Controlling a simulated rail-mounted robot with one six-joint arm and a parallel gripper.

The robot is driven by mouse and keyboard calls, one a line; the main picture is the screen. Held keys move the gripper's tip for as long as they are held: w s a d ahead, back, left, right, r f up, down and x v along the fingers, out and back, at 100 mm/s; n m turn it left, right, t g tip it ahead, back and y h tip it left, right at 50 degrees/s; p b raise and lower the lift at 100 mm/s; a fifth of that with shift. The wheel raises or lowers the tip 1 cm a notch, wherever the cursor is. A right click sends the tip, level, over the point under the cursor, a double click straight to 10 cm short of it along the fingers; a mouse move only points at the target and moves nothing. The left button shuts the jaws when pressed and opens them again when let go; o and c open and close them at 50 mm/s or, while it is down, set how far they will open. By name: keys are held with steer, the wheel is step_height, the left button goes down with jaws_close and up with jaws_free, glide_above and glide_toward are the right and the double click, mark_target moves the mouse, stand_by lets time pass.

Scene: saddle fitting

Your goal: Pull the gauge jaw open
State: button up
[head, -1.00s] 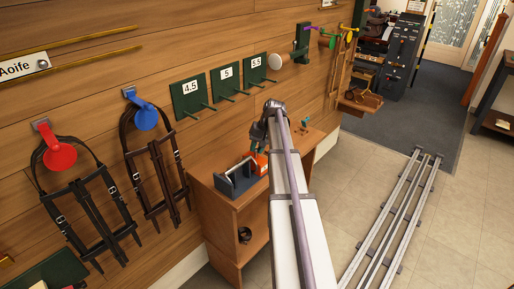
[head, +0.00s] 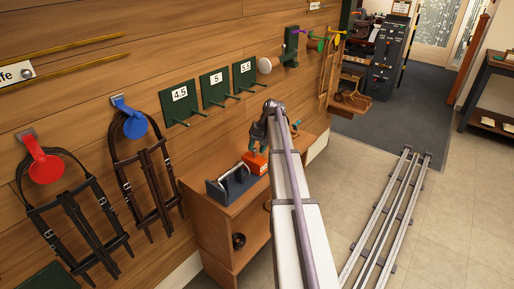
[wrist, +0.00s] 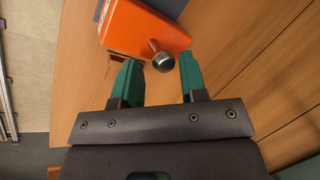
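An orange block (head: 256,162) with a pale label stands on the wooden cabinet top. I cannot tell for sure which part is the gauge jaw. My gripper (wrist: 160,66) has two green fingers set wide apart. The knob shows between their tips, with a gap visible on each side. In the head view my gripper (head: 258,143) is just above and behind the block, partly hidden by my arm.
A dark grey open tray (head: 228,184) stands left of the block on the cabinet (head: 215,215). Green plates marked 4.5 (head: 181,103), 5 (head: 216,88) and 5.5 (head: 244,77) with rods stick out from the wall above. Bridles (head: 70,205) hang at left.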

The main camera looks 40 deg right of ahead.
steer(key=shift+o, duration=0.5)
steer(key=shift+a, duration=0.1)
steer(key=shift+r, duration=0.15)
steer(key=p+v, duration=1)
steer(key=shift+r, duration=0.25)
steer(key=s+a+n+h, duration=0.1)
steer(key=s+a+n, duration=0.1)
steer(key=s+a, duration=0.5)
steer(key=s+a+n+g+h, duration=0.1)
steer(key=s+a, duration=0.6)
steer(key=a, duration=1.1)
steer(key=s+a+f+n+g+h, duration=0.1)
steer(key=s+a+n, duration=0.1)
steer(key=s+a, duration=0.5)
steer(key=a, duration=0.6)
steer(key=shift+a+n+h, duration=0.3)
steer(key=shift+a+n, duration=0.05)
steer(key=shift+n, duration=0.05)
